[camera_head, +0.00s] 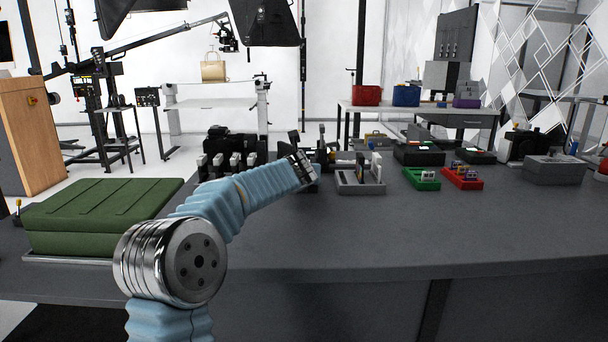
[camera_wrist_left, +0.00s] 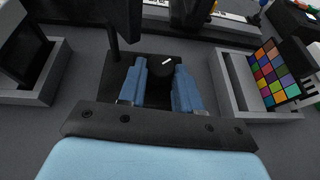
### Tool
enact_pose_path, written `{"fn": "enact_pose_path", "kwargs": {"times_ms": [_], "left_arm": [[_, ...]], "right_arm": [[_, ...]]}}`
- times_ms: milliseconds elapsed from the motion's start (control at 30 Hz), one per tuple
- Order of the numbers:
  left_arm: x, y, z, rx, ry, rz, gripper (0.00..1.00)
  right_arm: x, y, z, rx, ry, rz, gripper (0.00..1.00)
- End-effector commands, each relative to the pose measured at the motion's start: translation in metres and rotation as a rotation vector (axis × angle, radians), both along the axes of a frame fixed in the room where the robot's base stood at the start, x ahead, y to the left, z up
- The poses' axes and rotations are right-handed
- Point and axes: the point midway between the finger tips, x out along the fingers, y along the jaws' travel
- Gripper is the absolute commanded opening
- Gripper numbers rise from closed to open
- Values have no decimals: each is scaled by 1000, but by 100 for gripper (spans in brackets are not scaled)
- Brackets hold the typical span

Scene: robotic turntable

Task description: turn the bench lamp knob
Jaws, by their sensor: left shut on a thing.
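The knob (camera_wrist_left: 162,74) is black and round with a white mark on it. It sits on a black base (camera_wrist_left: 112,72) in the left wrist view, near a dark upright part (camera_wrist_left: 117,18). My left gripper (camera_wrist_left: 157,88) has its blue fingers on both sides of the knob and is shut on it. In the head view my left gripper (camera_head: 314,168) reaches the dark equipment at the middle of the bench, and the knob is hidden there. My right gripper is in neither view.
A grey tray (camera_head: 360,188) stands just right of the gripper. A color chart (camera_wrist_left: 278,75) leans in a grey holder (camera_wrist_left: 238,85). A green case (camera_head: 100,215) lies at the left. Green (camera_head: 422,182) and red (camera_head: 462,181) trays stand farther right. The front bench top is clear.

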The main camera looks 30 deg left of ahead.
Motion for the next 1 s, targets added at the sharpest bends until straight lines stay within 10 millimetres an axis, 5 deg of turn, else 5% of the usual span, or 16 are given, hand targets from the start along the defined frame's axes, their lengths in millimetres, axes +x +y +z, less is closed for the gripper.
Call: {"fn": "enact_pose_path", "kwargs": {"times_ms": [1000], "left_arm": [[-2, 18, -1, -3, -2, -631, 3]], "right_arm": [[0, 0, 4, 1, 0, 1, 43]]}}
